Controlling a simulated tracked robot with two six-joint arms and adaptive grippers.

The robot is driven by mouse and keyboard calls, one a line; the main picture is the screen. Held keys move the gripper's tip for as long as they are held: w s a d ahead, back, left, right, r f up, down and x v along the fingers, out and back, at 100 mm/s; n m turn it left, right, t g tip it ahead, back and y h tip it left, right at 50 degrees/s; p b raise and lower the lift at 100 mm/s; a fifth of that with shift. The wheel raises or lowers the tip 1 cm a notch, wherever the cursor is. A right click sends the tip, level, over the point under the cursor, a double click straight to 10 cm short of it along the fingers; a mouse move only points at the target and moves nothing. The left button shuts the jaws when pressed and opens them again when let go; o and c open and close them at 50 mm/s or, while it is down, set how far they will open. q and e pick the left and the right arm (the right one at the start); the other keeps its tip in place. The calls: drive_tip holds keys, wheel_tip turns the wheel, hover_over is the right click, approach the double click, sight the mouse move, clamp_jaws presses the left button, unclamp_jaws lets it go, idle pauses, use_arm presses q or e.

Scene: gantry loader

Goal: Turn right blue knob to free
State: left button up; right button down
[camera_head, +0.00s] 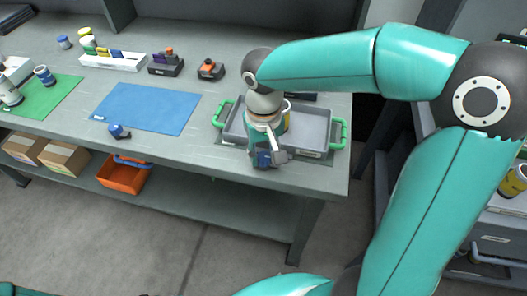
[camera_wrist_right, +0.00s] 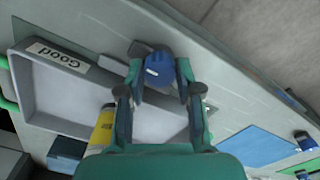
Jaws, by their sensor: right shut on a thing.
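The right blue knob (camera_wrist_right: 158,68) sits at the table's front edge, with a short white mark on its face. In the right wrist view it lies between the two fingertips of my right gripper (camera_wrist_right: 160,76), which is shut on it. In the head view the right gripper (camera_head: 268,155) points down in front of the grey tray and hides most of the knob. A second blue knob (camera_head: 119,131) is on the front edge farther left, below the blue mat; nothing touches it. My left gripper is not in view.
The grey tray (camera_head: 312,128) with green handles stands right behind the right gripper; its label reads "Good" in the wrist view. A yellow item (camera_wrist_right: 103,128) is in it. The blue mat (camera_head: 148,108) is bare. An orange bin (camera_head: 122,178) is on the lower shelf.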

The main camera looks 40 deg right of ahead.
sight(263, 155)
drive_tip(key=c, duration=0.8)
unclamp_jaws()
drive_tip(key=shift+o, duration=0.2)
wheel_tip(263, 155, up, 12)
